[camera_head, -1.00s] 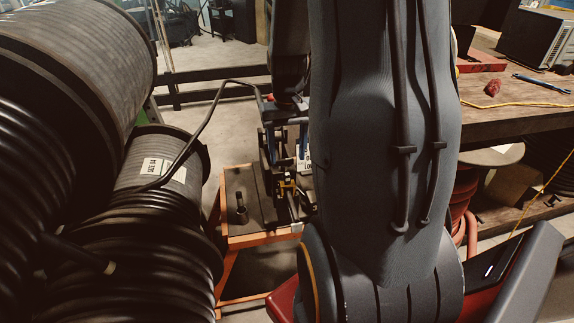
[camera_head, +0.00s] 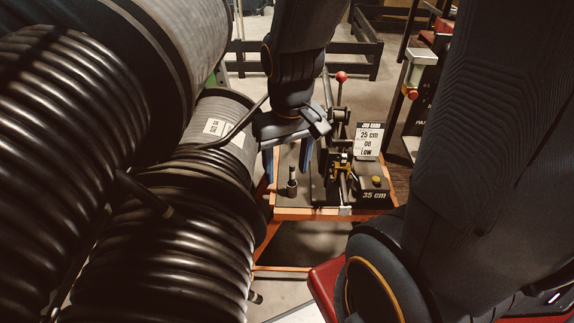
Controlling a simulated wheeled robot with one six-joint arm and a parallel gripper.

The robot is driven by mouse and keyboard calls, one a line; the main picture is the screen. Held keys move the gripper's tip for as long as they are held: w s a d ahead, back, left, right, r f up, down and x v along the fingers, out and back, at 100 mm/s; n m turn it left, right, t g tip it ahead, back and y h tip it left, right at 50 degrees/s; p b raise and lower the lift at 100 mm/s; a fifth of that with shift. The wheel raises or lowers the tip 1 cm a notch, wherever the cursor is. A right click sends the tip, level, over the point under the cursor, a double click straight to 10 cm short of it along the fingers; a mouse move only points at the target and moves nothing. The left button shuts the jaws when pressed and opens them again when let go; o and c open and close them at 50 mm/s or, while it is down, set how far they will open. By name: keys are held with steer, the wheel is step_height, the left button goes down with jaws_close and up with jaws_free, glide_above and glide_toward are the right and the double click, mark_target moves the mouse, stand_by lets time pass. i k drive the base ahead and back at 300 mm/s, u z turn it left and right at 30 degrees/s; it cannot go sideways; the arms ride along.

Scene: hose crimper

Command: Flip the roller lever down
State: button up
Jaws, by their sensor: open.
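My gripper (camera_head: 287,163) hangs over the left part of the orange-framed crimper bench (camera_head: 325,211), its two blue fingers spread apart with nothing seen between them. The crimping machine (camera_head: 340,150) stands just right of the fingers. An upright lever with a red ball knob (camera_head: 341,77) rises behind it; I cannot tell whether this is the roller lever. A small brass-yellow part (camera_head: 342,168) sits at the machine's front. My gripper and wrist hide part of the machine's left side.
Large spools of black hose (camera_head: 170,230) fill the left side. A loose hose (camera_head: 235,130) curves up to behind my wrist. A dark upright post (camera_head: 292,182) stands on the bench below my gripper. A job card (camera_head: 368,140) and a box marked 35 cm (camera_head: 374,188) are at right.

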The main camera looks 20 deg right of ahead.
mark_target(340, 113)
steer(key=z, duration=0.1)
steer(key=k, duration=0.25)
steer(key=z, duration=1)
steer(key=k, duration=0.7)
steer(key=z, duration=0.7)
